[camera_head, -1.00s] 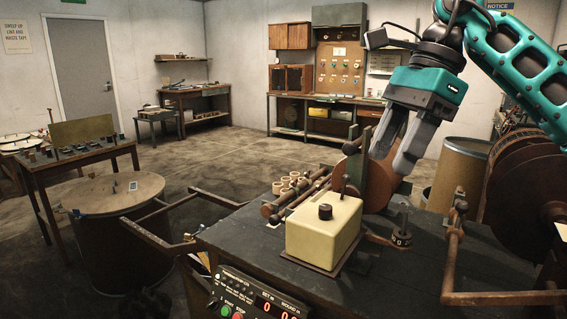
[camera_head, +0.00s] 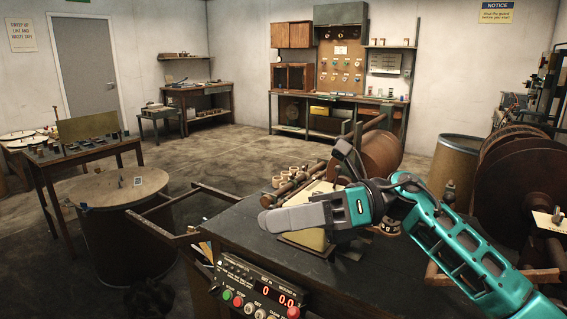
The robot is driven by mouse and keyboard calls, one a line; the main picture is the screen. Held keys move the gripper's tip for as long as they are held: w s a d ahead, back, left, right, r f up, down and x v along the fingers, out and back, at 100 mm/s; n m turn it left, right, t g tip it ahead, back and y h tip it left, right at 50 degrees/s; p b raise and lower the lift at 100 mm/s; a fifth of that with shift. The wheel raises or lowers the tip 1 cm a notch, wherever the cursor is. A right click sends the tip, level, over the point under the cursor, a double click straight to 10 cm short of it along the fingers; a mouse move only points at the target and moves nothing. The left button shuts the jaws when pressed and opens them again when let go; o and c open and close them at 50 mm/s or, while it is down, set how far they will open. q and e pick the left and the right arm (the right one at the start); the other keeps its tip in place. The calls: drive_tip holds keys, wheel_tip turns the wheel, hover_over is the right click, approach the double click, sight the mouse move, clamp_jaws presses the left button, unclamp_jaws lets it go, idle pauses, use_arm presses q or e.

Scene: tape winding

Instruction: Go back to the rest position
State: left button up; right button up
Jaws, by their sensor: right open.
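My right gripper (camera_head: 300,182) is open and empty. It is above the dark workbench (camera_head: 235,232), with one grey finger pointing left and the other up. It hides much of the cream box (camera_head: 305,238) on the bench, including its top knob. The brown tape reel (camera_head: 380,153) stands upright behind the gripper. My teal right forearm comes in from the lower right. My left gripper is not in view.
A control panel (camera_head: 255,290) with buttons and red digits is on the bench front. Metal rails (camera_head: 170,205) stick out to the left, near a round-topped drum (camera_head: 115,188). Large brown reels (camera_head: 515,190) and a tan barrel (camera_head: 455,165) stand at right. The floor behind is clear.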

drive_tip(key=w+d+f+n+t+h, duration=0.1)
drive_tip(key=d+f+n+t+h, duration=0.15)
drive_tip(key=f+n+t, duration=0.7)
drive_tip(key=d+f+n+t+h, duration=0.2)
drive_tip(key=d+f+n+t, duration=0.3)
drive_tip(key=n, duration=0.9)
drive_tip(key=w+d+f+n+t+h, duration=0.15)
drive_tip(key=f+n+t, duration=0.35)
drive_tip(key=n+t, duration=0.55)
use_arm(q)
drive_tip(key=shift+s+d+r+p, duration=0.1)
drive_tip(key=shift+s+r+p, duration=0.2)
drive_tip(key=shift+p, duration=0.15)
use_arm(e)
drive_tip(key=s+d+f+m+g+h, duration=0.4)
drive_tip(key=s+f, duration=0.4)
drive_tip(key=f, duration=0.2)
drive_tip(key=s+d+f+m+g+h, duration=0.5)
drive_tip(key=s+f, duration=0.3)
drive_tip(key=f, duration=0.2)
drive_tip(key=shift+s+m, duration=0.4)
drive_tip(key=shift+m, duration=0.4)
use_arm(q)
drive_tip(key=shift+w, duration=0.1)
use_arm(e)
drive_tip(key=shift+a, duration=0.1)
